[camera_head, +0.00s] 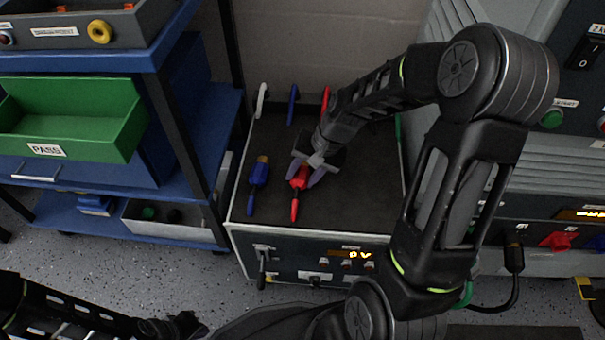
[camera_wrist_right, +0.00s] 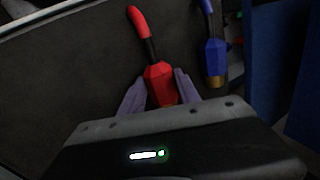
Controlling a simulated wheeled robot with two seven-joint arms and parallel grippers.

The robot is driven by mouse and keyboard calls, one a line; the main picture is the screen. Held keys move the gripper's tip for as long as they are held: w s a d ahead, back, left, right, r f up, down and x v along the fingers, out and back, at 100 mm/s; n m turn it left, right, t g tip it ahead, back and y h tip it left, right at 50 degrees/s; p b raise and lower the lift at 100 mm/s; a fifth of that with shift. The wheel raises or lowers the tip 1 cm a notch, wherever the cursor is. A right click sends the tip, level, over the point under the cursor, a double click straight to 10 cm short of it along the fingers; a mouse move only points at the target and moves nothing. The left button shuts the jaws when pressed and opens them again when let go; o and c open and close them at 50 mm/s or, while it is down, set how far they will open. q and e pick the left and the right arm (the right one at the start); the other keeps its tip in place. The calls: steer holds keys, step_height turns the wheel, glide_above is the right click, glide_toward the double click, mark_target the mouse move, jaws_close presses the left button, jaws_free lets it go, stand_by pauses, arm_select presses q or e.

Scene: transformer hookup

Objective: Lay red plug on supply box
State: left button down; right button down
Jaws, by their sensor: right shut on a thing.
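The red plug (camera_head: 298,181) is between the fingers of my right gripper (camera_head: 305,179), with its tip toward the front edge of the supply box (camera_head: 340,215). The plug is on or just above the box's dark top; I cannot tell whether it touches. In the right wrist view, the purple fingers (camera_wrist_right: 160,90) flank the red plug's body (camera_wrist_right: 159,80), and its black neck and red tip extend beyond them. My left gripper (camera_head: 178,327) is low at the left, dark and partly cut off, with its fingers unclear.
A blue plug (camera_head: 258,181) lies on the box top, left of the red one. White, blue and red leads (camera_head: 292,104) show at the back edge. A blue shelf with a green PASS bin (camera_head: 72,120) stands left; a grey cabinet (camera_head: 560,170) stands right.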

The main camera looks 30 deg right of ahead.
steer(key=c, duration=0.8)
jaws_free()
steer(key=shift+c, duration=0.2)
steer(key=shift+o, duration=0.2)
steer(key=shift+f, duration=0.1)
steer(key=shift+s, duration=0.1)
